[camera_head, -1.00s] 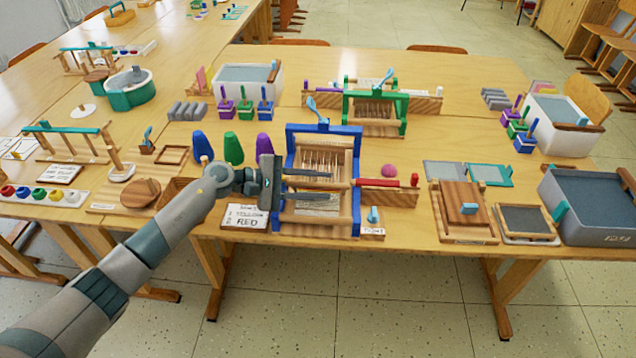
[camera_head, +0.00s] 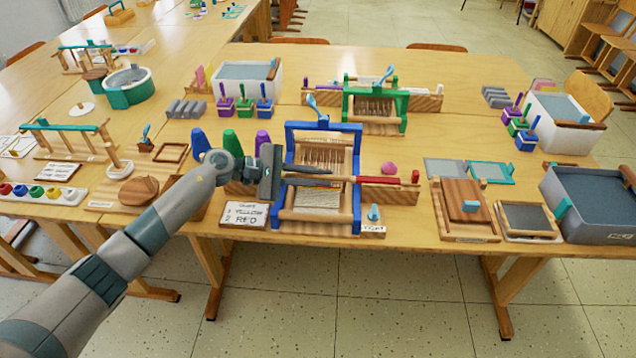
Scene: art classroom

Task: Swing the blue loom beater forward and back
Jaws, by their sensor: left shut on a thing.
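The blue loom (camera_head: 357,205) stands upright near the front edge of the table, with a blue top bar and pale warp threads. Its wooden beater bar (camera_head: 349,179) runs across the middle. My left gripper (camera_head: 334,177) reaches in from the left, its two dark fingers closed around the bar. The fingers hide part of the bar, so the exact contact is hard to see. A red-ended stick (camera_head: 391,180) lies to the right of the loom. My right gripper is out of view.
A green loom (camera_head: 403,105) stands behind. Blue, green and purple cones (camera_head: 231,143) stand by my left wrist. A wooden board (camera_head: 464,205) and grey bin (camera_head: 588,205) are right.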

